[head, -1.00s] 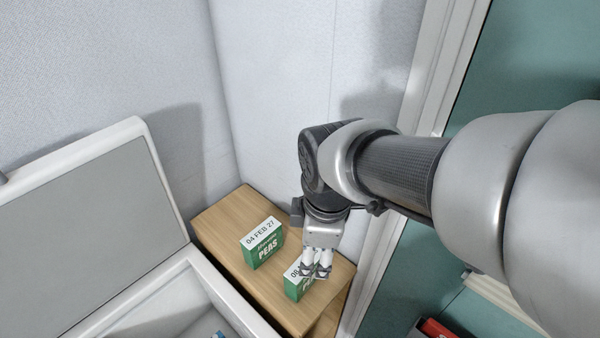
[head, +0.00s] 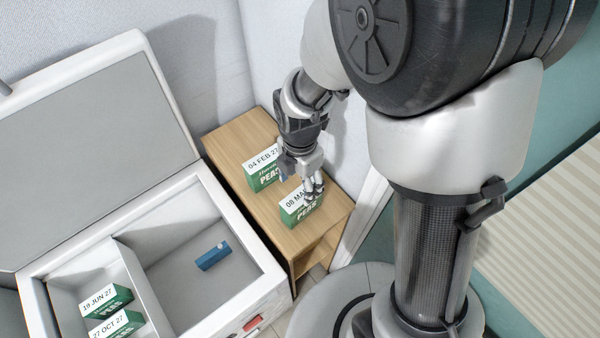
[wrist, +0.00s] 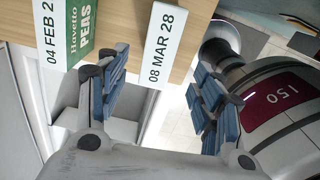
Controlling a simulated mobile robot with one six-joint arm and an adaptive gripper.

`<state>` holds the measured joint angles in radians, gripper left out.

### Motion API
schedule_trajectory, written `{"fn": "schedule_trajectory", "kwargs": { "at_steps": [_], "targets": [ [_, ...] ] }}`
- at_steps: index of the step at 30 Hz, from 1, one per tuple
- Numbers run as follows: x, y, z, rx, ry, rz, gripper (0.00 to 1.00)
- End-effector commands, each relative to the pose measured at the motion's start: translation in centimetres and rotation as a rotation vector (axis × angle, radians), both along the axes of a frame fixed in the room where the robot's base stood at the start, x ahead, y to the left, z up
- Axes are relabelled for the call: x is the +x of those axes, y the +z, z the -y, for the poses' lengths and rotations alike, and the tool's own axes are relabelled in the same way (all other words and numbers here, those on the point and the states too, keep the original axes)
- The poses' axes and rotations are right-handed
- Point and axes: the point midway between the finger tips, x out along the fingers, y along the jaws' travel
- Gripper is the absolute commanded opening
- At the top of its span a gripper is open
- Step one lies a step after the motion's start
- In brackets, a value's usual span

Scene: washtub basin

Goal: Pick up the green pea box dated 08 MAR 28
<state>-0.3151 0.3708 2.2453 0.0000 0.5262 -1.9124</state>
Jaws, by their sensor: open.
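The green pea box dated 08 MAR 28 (head: 300,216) stands on the wooden cabinet top, near its front right. Its white dated top faces up, and my gripper (head: 314,193) hides part of the date in the head view. In the wrist view the white top of this box (wrist: 165,44) shows the full date, ahead of and between the open fingers of my gripper (wrist: 160,88). The fingers are spread wide with nothing between the pads. Whether a fingertip touches the box cannot be told.
A pea box dated 04 FEB 27 (head: 264,178) stands close behind on the same cabinet (head: 232,137). At left is an open white chest (head: 262,262) holding pea boxes dated 19 JUN 27 (head: 121,296) and 27 OCT 27 (head: 132,321), plus a small blue item (head: 212,256).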

Motion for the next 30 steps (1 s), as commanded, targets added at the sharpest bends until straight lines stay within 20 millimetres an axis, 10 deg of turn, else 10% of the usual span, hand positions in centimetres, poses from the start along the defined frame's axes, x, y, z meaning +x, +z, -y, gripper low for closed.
{"fn": "schedule_trajectory", "kwargs": {
  "at_steps": [18, 30],
  "targets": [
    [0.4, -7.2, 0.4, 0.0, 0.0, -0.002, 0.61],
    [0.5, -7.8, 0.4, 0.0, -0.001, 0.0, 0.56]
  ]
}}
